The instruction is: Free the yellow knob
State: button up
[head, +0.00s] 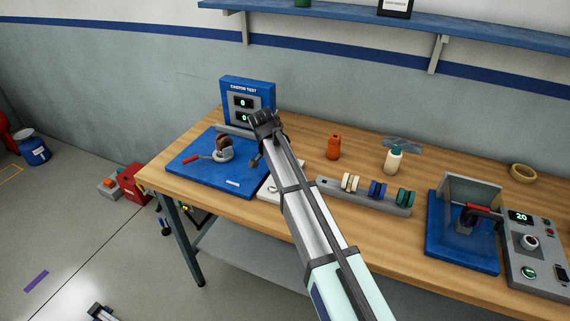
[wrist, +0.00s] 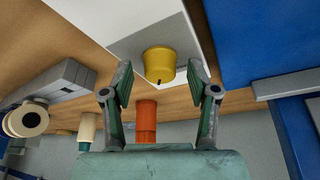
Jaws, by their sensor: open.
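The yellow knob (wrist: 160,65) sticks out from a white box (wrist: 125,22) in the wrist view. It is a short, tapered cylinder with a dark mark at its near rim. My gripper (wrist: 160,80) is open, one finger on each side of the knob, with visible gaps between fingers and knob. Whether the fingertips reach past its rim is hard to tell. In the head view the white box (head: 267,190) shows only partly beside my arm, and the knob is hidden. My gripper (head: 257,160) shows partly there, above the box.
An orange bottle (head: 333,147) and a cream bottle (head: 393,160) stand behind. A grey rack (head: 365,199) of spools is right of my arm. A blue caster test board (head: 215,178) lies left, and a blue fixture (head: 460,246) with a control box stands right.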

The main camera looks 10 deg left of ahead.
jog(key=shift+r, duration=0.1)
jog(key=v, duration=1.1)
jog(key=shift+s+a+r, duration=0.15)
jog(key=shift+a+r, duration=0.05)
jog(key=shift+r, duration=0.15)
